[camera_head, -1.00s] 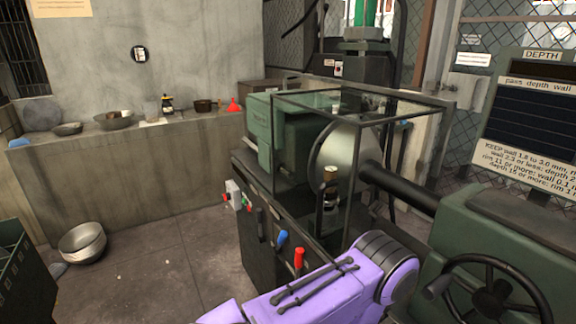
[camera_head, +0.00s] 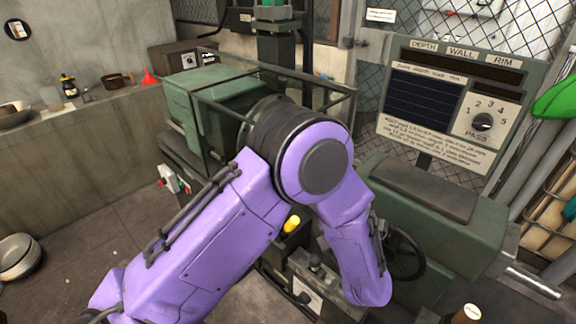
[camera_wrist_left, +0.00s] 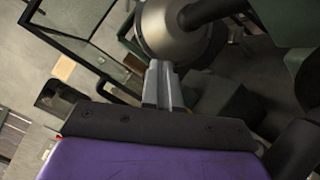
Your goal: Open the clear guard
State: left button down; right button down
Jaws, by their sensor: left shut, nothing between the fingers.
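The clear guard (camera_head: 310,79) is a see-through box with a thin dark frame over the green lathe headstock (camera_head: 212,92). My purple left arm hides most of its front and lower part in the head view, so I cannot tell if it has moved. In the left wrist view, the guard's dark frame (camera_wrist_left: 62,48) runs across the upper left. My left gripper (camera_wrist_left: 160,68) is shut and empty, with its fingertips overlapping the lower edge of a round metal form (camera_wrist_left: 172,28); I cannot tell if they touch. The left gripper is hidden in the head view. My right gripper is not in view.
A dark handwheel (camera_head: 405,255) and green tailstock housing (camera_head: 440,215) stand at the right. A gauge panel (camera_head: 450,105) stands behind. A yellow-topped lever (camera_head: 291,223) shows below my arm. Metal bowls (camera_head: 18,257) lie on the floor at left.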

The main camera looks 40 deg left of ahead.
pick_arm(q)
jog(key=s+d+r+n+g+y, duration=0.1)
jog(key=s+d+r+n+g, duration=0.25)
jog(key=r+n, duration=0.4)
jog(key=s+d+r+n+g+y, duration=0.1)
jog(key=s+d+r+n+g, duration=0.25)
jog(key=n, duration=0.65)
jog(key=w+a+g+p, duration=0.1)
jog(key=a+p, duration=0.6)
jog(key=a, duration=0.7)
jog(key=shift+w+a+f+g, duration=0.25)
jog(key=shift+w+a+g, duration=0.15)
jog(key=shift+w, duration=0.4)
jog(key=shift+d, duration=0.1)
